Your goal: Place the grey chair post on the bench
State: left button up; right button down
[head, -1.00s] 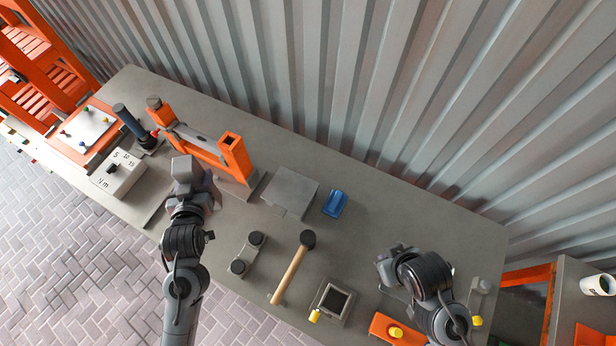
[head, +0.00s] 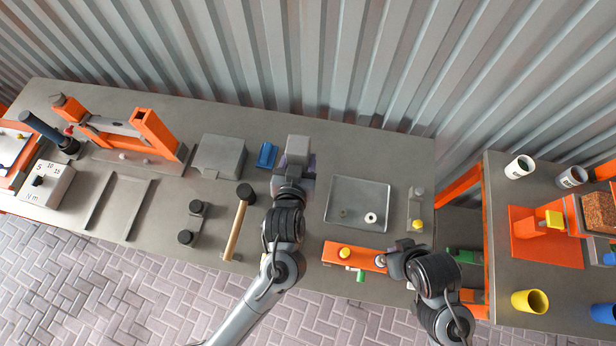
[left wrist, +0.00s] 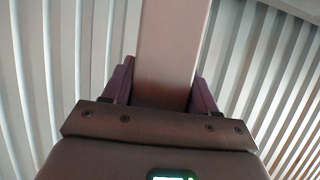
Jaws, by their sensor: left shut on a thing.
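My left gripper (head: 296,168) is shut on the grey chair post (left wrist: 168,50). In the left wrist view the post stands between the two purple fingers and runs out of the top of the picture. In the head view the post's grey end (head: 298,146) shows at the gripper, above the bench (head: 340,145), between a blue block and a grey tray. I cannot tell how high it is held. My right gripper (head: 402,262) is beside an orange plate at the bench's front edge; its fingers do not show clearly.
The grey tray (head: 345,190) holds small rings. The blue block (head: 267,155), grey box (head: 220,155), hammer (head: 238,225) and orange plate (head: 352,254) lie nearby. An orange frame (head: 155,135) stands left. Bare bench lies behind the tray. A second table (head: 500,200) stands right.

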pick_arm(q)
jog(key=s+d+h, duration=0.1)
jog(key=s+d, duration=0.1)
jog(key=d, duration=0.3)
pick_arm(e)
jog(key=shift+f+b, duration=0.55)
jog(key=shift+f, duration=0.15)
pick_arm(q)
jog(key=w+a+f, duration=0.4)
jog(key=w+f, duration=0.6)
jog(key=shift+a+m, duration=0.35)
jog(key=shift+m, duration=0.05)
jog(key=shift+f, duration=0.25)
jog(key=o, duration=1.5)
jog(key=shift+f, duration=0.1)
